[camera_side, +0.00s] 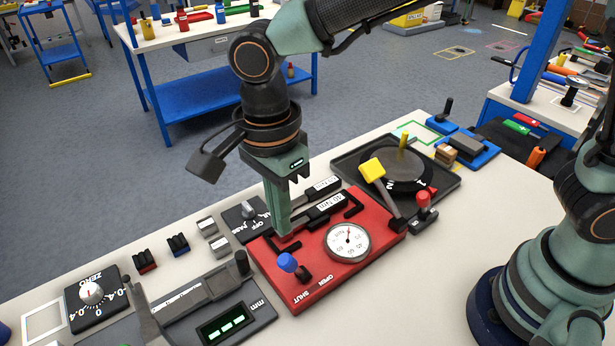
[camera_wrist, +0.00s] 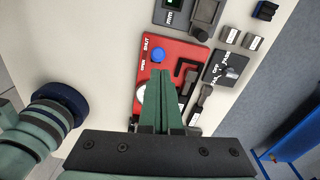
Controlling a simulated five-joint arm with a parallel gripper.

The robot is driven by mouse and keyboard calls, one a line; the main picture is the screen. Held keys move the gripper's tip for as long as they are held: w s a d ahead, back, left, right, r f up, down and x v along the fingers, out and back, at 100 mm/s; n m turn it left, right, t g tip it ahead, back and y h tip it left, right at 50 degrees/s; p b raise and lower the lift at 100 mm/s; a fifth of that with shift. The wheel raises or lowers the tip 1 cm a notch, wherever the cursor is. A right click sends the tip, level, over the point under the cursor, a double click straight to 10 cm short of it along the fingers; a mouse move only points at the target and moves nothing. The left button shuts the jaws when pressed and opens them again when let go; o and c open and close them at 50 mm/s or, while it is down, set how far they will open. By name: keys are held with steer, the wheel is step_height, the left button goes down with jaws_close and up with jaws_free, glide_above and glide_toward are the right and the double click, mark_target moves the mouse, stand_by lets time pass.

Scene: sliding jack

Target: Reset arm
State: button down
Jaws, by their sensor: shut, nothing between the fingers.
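My gripper (camera_side: 283,236) is shut and empty, pointing down over the left part of the red panel (camera_side: 312,292). Its fingertips are at or just above the panel, near the left end of a black slot; I cannot tell whether they touch. In the wrist view the closed fingers (camera_wrist: 160,74) lie over the same red panel (camera_wrist: 180,51), just below the blue knob (camera_wrist: 158,55). The blue knob (camera_side: 287,262) stands by the OPEN and SHUT marks. The panel also carries a round white gauge (camera_side: 348,242) and black labelled bars (camera_side: 332,205); the fingers partly hide the gauge in the wrist view.
A caliper (camera_side: 200,290), a ZERO dial (camera_side: 92,293) and a black rotary switch (camera_side: 247,212) lie left. The bench's front right is clear.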

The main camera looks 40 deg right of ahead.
steer(key=w+d+r+n+t+y, duration=0.1)
steer(key=w+d+r+n, duration=0.1)
steer(key=d+r+n, duration=0.3)
steer(key=w+d+r+n+t, duration=0.1)
steer(key=d+r+n, duration=0.1)
steer(key=d, duration=0.6)
steer(key=s+d+n+t, duration=0.3)
steer(key=d+n, duration=0.6)
steer(key=d, duration=0.5)
steer(key=shift+s+d+r+n+t+h, duration=0.15)
steer(key=shift+s+r+n+t+h, duration=0.15)
steer(key=shift+t+h, duration=0.1)
